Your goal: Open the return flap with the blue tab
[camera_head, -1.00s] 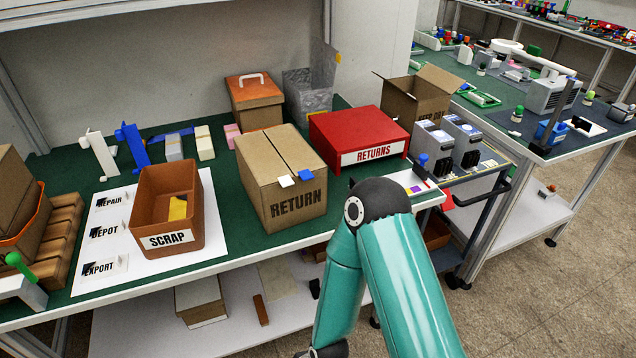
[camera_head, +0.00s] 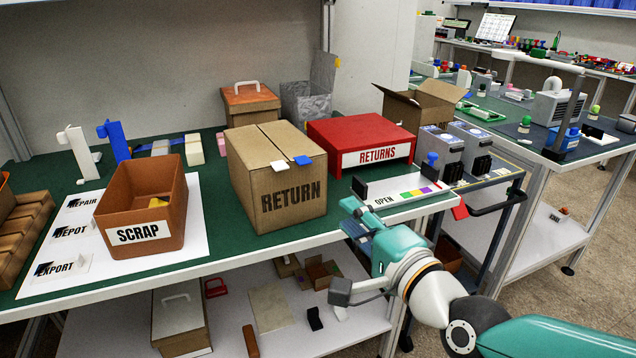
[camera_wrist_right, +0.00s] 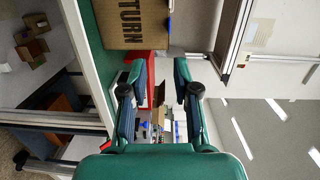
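The brown cardboard box marked RETURN (camera_head: 285,198) stands on the green bench top with its two top flaps shut. A blue tab (camera_head: 303,160) sits at the front edge of the right flap, and a white tab (camera_head: 280,167) sits beside it on the left flap. The box also shows, turned sideways, at the top of the right wrist view (camera_wrist_right: 135,28). My right gripper (camera_head: 352,217) is at the bench's front edge, right of the box and lower than the tabs, apart from both. Its two fingers stand apart and empty in the right wrist view (camera_wrist_right: 160,82). My left gripper is out of view.
A red RETURNS box (camera_head: 360,137) stands right of the RETURN box. An orange-brown SCRAP bin (camera_head: 142,210) stands left on a white sheet. A white OPEN panel (camera_head: 400,193) lies close to my right gripper. Space above the box is clear.

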